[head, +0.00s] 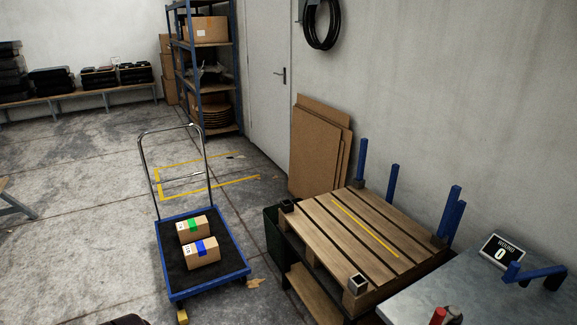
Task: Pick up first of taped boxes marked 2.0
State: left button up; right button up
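Two small brown cardboard boxes lie on the dark deck of a blue-framed cart (174,284). The farther box (184,234) has a green tape strip, and the nearer box (209,258) has a blue tape strip. Both carry a white label with small dark print on the left side, too small to read, so I cannot tell which is marked 2.0. The boxes sit close together, one behind the other. Neither of my grippers is in view.
A slatted wooden pallet platform (364,225) with blue posts stands right of the cart. Cardboard sheets (318,150) lean on the wall. Floor left of the cart is clear.

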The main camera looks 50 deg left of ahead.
aim_at(197, 254)
jog(key=u, duration=2.2)
jog(key=i+l+u, duration=0.2)
jog(key=i, duration=0.45)
